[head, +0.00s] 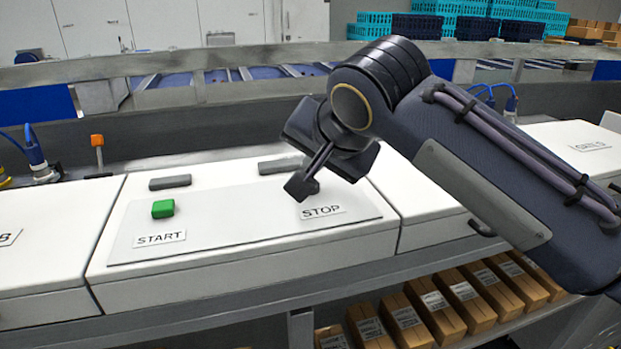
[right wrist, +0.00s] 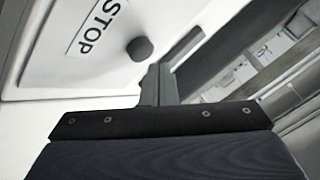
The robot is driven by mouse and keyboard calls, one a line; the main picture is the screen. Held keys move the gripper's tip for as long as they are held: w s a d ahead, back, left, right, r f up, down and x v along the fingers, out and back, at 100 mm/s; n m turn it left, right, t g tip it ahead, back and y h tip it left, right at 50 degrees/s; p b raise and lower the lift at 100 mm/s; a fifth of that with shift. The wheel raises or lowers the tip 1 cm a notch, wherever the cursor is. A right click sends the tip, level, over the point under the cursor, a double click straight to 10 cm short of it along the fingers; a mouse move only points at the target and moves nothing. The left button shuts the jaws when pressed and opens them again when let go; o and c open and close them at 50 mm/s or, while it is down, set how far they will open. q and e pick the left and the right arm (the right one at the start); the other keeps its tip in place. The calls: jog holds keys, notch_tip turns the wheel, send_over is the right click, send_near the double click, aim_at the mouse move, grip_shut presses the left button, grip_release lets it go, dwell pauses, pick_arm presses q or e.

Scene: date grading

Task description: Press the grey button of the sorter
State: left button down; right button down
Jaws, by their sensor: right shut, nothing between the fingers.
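The sorter's control box (head: 110,285) is white, with a light grey sloped panel (head: 225,225). In the right wrist view the round dark grey button (right wrist: 140,48) stands out from the panel beside the STOP label (right wrist: 96,27). In the head view my right gripper covers most or all of that button, just above the STOP label (head: 321,211). My right gripper (head: 303,188) is shut and empty, its fingertips pointing down at the panel. In the right wrist view its fingertips (right wrist: 156,72) are close beside the button; I cannot tell whether they touch. My left gripper is out of view.
A green square button (head: 163,208) sits above the START label (head: 160,239) at the panel's left. Two grey bars (head: 170,182) lie behind the panel. A metal rail (head: 240,58) runs behind the box. Cardboard boxes (head: 436,318) stand on a shelf below.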

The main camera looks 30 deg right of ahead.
notch_tip(320, 180, up, 5)
jog(key=p, duration=0.4)
dwell(0.4)
dwell(0.6)
